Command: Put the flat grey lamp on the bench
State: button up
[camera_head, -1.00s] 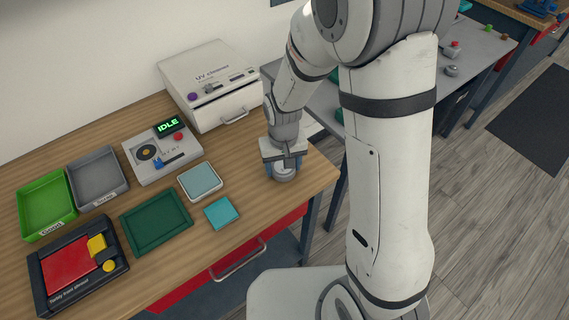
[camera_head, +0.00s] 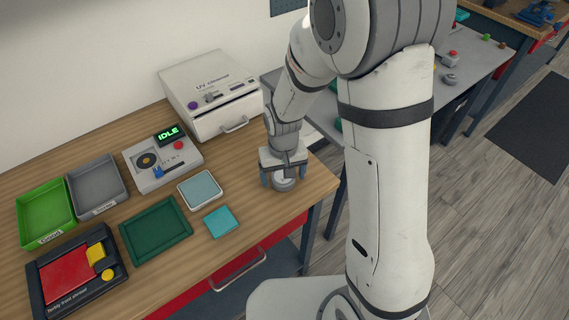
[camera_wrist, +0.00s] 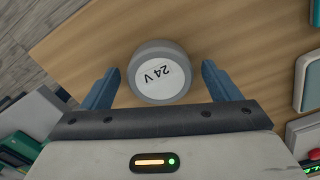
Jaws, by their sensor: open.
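The flat grey lamp (camera_wrist: 160,72) is a short grey cylinder with a white top marked "24 V" in the wrist view. In the head view the lamp (camera_head: 283,184) stands on the wooden bench (camera_head: 312,178), near its right end. My gripper (camera_head: 284,178) is open right at the lamp. In the wrist view my gripper's two blue fingers (camera_wrist: 160,88) are spread to either side of the lamp, with a gap on each side. My gripper partly hides the lamp in the head view.
On the bench are a UV cleaner (camera_head: 210,90), a device reading IDLE (camera_head: 160,168), a green tray (camera_head: 43,212), a grey tray (camera_head: 98,185), a dark green mat (camera_head: 156,231) and a teal pad (camera_head: 221,221). A grey table (camera_head: 470,72) stands behind my arm.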

notch_tip(320, 180, up, 12)
jog(key=s+d+r+m+t, duration=0.1)
jog(key=s+d+r, duration=0.3)
jog(key=s+d, duration=0.2)
jog(key=s+d+r+m+t, duration=0.1)
jog(key=s+d+r+t, duration=0.1)
jog(key=s+d+r, duration=0.2)
jog(key=s+d, duration=0.3)
jog(key=shift+r+b, duration=0.25)
jog(key=shift+b, duration=0.05)
